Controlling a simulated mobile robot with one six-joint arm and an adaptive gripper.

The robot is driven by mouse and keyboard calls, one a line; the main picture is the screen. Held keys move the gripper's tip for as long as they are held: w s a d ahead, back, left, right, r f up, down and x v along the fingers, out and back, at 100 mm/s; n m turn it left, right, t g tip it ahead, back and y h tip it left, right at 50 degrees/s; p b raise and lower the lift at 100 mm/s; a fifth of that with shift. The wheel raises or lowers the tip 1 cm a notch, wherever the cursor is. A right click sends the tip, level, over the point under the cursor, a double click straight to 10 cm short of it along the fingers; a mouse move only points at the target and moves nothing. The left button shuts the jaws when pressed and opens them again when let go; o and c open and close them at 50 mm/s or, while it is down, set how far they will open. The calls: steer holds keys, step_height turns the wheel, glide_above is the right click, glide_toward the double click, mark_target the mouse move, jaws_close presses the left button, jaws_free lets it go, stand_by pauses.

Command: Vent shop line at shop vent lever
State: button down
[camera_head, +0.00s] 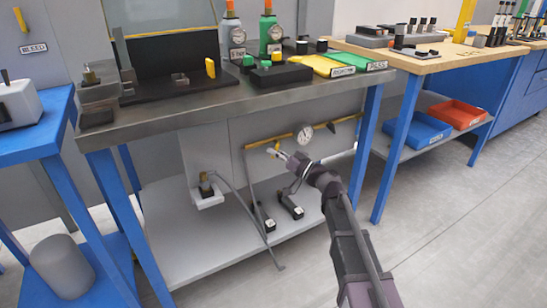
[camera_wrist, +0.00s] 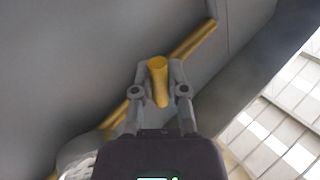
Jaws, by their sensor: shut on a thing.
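A yellow lever (camera_head: 272,152) sits at a brass pipe (camera_head: 258,144) under the metal workbench. I take it to be the shop vent lever; I read no label on it. My gripper (camera_head: 280,154) reaches in under the bench top and is shut on the lever. In the wrist view the lever (camera_wrist: 158,82) stands between the two fingers of my gripper (camera_wrist: 159,72), its rounded end showing. The brass pipe (camera_wrist: 192,42) runs diagonally behind it. The fingers hide the lever's sides.
A round gauge (camera_head: 305,134) sits on the pipe right of the lever. The metal bench top (camera_head: 200,104) is above my arm. Two black pedal-like blocks (camera_head: 290,205) and a hose (camera_head: 240,212) are on or near the lower shelf (camera_head: 215,245). The floor to the right is clear.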

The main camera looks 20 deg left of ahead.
steer(key=shift+s+a+r+m+t+y+b, duration=0.15)
steer(key=shift+m+t+y+b, duration=0.3)
steer(key=shift+m, duration=0.6)
steer(key=shift+s+r+m+t+y+b, duration=0.15)
steer(key=shift+m+t+b, duration=0.2)
steer(key=shift+m+t, duration=0.5)
steer(key=shift+m, duration=0.4)
steer(key=c, duration=0.7)
jaws_free()
steer(key=shift+o, duration=0.2)
